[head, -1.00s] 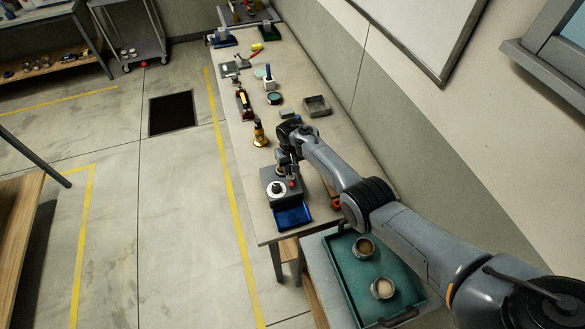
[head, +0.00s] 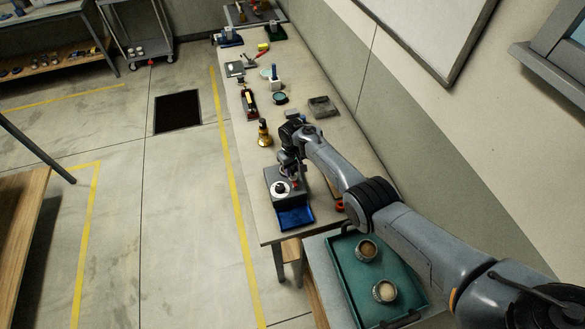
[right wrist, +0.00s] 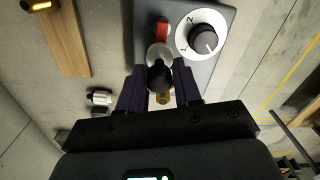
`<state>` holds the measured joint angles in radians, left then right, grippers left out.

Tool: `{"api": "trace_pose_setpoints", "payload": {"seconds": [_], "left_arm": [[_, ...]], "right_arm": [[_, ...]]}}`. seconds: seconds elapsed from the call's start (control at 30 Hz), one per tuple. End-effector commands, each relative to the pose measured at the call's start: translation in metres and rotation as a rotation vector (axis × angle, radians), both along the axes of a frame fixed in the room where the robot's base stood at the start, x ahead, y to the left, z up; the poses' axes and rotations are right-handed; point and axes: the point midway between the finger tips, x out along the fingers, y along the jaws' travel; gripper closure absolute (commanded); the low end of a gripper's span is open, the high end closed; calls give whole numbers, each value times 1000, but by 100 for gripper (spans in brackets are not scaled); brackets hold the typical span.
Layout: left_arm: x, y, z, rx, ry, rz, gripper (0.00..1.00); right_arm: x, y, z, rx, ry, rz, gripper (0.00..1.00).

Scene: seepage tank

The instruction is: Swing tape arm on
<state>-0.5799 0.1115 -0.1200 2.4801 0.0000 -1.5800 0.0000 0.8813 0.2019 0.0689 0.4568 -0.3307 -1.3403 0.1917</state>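A grey box device (head: 272,181) with a white dial (head: 281,188) stands near the front end of the long bench. In the right wrist view the box (right wrist: 226,18) shows its dial (right wrist: 202,38), marked 1 and 2, and a red part (right wrist: 162,30). A black knob (right wrist: 160,77) in front of a pale round part lies between the two fingers of my right gripper (right wrist: 161,92). The fingers flank the knob closely; whether they press on it is unclear. In the head view my right gripper (head: 289,166) is just behind the box. My left gripper is out of view.
A blue tray (head: 296,216) adjoins the box's front. A brass-coloured tool (head: 264,133), a dark round dish (head: 280,98) and a grey square tray (head: 322,107) stand farther back. A green tray (head: 349,278) with two jars is at front right, under my right arm.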

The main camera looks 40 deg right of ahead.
Motion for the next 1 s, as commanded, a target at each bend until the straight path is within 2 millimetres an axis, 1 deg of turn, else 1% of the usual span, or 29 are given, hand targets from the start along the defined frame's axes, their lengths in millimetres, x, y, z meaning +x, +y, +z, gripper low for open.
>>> {"api": "trace_pose_setpoints", "payload": {"seconds": [0.03, 0.1, 0.37, 0.53, 0.7, 1.0], "left_arm": [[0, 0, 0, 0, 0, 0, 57], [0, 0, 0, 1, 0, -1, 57], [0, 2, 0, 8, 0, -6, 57], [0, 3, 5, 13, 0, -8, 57], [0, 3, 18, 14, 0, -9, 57], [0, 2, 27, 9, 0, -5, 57]], "right_arm": [[0, 0, 0, 0, 0, 0, 58], [0, 0, 0, 0, 0, -1, 48], [0, 0, 0, 0, 0, -2, 48], [0, 0, 9, 0, 0, -1, 48], [0, 0, 35, 0, -3, -2, 48], [0, 0, 83, 0, -2, -1, 48]]}}
